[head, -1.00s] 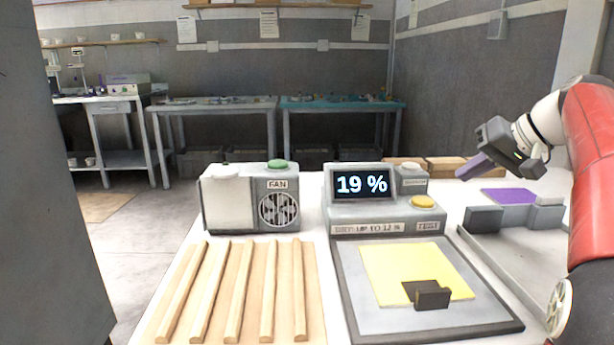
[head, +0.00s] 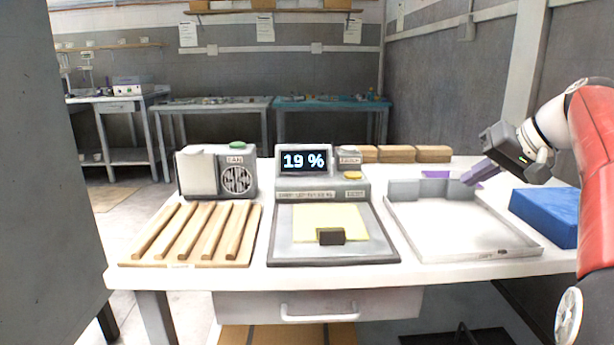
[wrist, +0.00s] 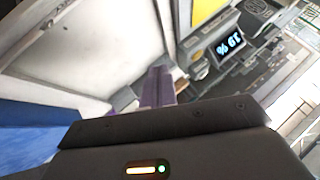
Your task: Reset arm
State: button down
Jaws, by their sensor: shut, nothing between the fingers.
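My gripper (head: 482,172) is raised above the right part of the table, over the back of a pale tray (head: 455,232). Its purple fingers are together with nothing between them. They also show in the wrist view (wrist: 158,88), pointing out over the table. My red and white arm comes in from the right edge. A test device (head: 320,186) with a screen reading 19 % stands at the middle of the table. In front of it a yellow sheet (head: 318,217) lies on a grey plate, with a dark block (head: 330,236) on its front edge.
A fan box (head: 215,172) and a wooden slatted rack (head: 192,235) stand at the left of the white table. A blue block (head: 548,215) is at the right, near my arm. Several brown blocks (head: 397,154) line the back. Air above the table is free.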

jog(key=s+a+f+g+h, duration=0.2)
jog(key=s+a+f+h, duration=0.2)
jog(key=s+a+f, duration=1.1)
jog(key=s+a+f+n+h, duration=0.1)
jog(key=s+f, duration=0.7)
jog(key=s, duration=0.2)
jog(key=shift+f+n, duration=0.3)
